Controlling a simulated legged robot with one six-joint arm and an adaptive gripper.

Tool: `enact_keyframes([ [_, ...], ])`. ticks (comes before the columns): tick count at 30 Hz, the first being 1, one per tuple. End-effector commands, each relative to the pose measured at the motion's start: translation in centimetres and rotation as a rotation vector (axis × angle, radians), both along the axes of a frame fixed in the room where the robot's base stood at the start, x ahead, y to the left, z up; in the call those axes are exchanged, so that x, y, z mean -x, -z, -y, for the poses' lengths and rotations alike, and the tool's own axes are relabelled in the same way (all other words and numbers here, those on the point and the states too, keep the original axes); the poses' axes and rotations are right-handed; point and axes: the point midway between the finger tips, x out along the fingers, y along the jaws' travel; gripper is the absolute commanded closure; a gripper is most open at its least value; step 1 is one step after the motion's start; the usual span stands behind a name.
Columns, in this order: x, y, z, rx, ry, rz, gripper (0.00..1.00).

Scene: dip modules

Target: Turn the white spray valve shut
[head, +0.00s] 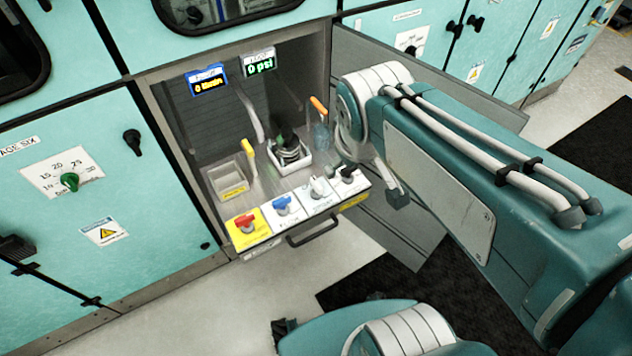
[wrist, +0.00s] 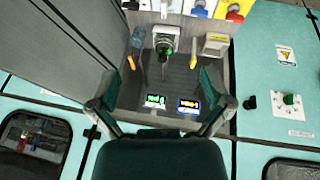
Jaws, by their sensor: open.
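The white valve (head: 319,187) has a white handle on a white label plate, on the sloped front of an open drawer. It is third from the left, between a blue-handled valve (head: 283,205) and a black-handled valve (head: 347,173). Its handle angle is too small to read surely. My gripper (wrist: 163,108) is open and empty in the wrist view, its two fingers spread wide over the cabinet recess. In the head view it is mostly hidden by my arm, right of the drawer and apart from the valve. The wrist view cuts off the valve row at its top edge.
A red-handled valve (head: 246,223) on a yellow plate is leftmost. Behind the row stand yellow (head: 248,153) and orange (head: 319,106) levers and a black-and-green fitting (head: 289,148). Two displays (head: 208,80) hang above. A drawer handle (head: 313,231) juts out in front. An open grey door stands right.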

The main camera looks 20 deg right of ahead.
Motion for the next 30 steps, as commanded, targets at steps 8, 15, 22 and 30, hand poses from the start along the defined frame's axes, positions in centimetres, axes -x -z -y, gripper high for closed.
enact_keyframes([
  [8, -6.6, 4.0, -0.4, 0.217, -0.361, -0.162, 0.00],
  [15, -11.7, 9.1, -1.4, 0.376, -0.697, -0.301, 0.00],
  [22, -15.7, 15.6, -2.8, 0.503, -1.040, -0.438, 0.00],
  [30, -18.2, 22.1, -4.2, 0.593, -1.351, -0.553, 0.00],
])
